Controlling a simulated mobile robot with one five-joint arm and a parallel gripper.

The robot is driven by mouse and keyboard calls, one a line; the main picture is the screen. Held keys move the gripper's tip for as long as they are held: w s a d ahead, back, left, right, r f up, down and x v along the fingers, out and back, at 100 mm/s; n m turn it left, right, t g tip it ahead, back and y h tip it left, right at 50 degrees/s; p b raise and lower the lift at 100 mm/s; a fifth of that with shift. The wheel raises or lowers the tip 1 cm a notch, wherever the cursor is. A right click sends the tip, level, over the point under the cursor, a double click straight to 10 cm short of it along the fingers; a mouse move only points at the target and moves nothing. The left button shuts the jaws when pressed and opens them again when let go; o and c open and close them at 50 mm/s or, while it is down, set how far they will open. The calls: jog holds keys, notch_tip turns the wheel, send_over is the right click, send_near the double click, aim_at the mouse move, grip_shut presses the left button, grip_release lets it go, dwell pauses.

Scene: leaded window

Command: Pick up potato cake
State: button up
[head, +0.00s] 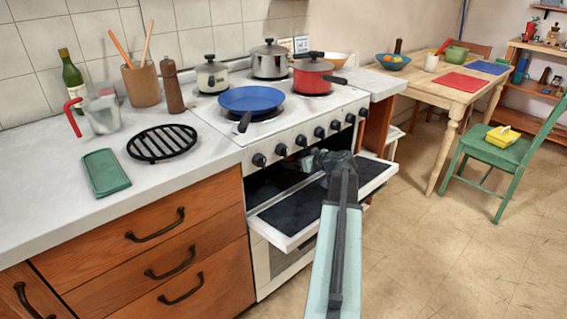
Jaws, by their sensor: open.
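I cannot make out a potato cake anywhere in the head view. The blue frying pan (252,99) on the stove's front left looks empty, with its dark handle toward the front. My gripper (335,158) is a dark shape at the far end of my arm, in front of the stove's knobs and above the lowered oven door (300,215). It is open, and I see nothing held in it. My gripper and arm hide part of the oven opening and door.
A black round rack (162,142) and a green dish (105,172) lie on the left counter. The lowered oven door juts into the floor space; floor (430,260) at right is clear.

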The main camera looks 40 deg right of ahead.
jog(key=b+x, duration=0.2)
jog(key=x, duration=0.3)
jog(key=shift+d+f, duration=0.1)
jog(key=shift+d, duration=0.1)
jog(key=shift+s, duration=0.1)
jog(key=c, duration=1.5)
jog(key=s+r+p, duration=0.2)
jog(key=shift+s+a+r+p, duration=0.15)
jog(key=shift+r+p, duration=0.2)
jog(key=shift+r, duration=0.05)
jog(key=p+v, duration=0.2)
jog(key=v, duration=0.4)
jog(key=p+v, duration=0.3)
jog(key=v, duration=0.3)
jog(key=shift+s+r, duration=0.3)
jog(key=shift+r, duration=0.1)
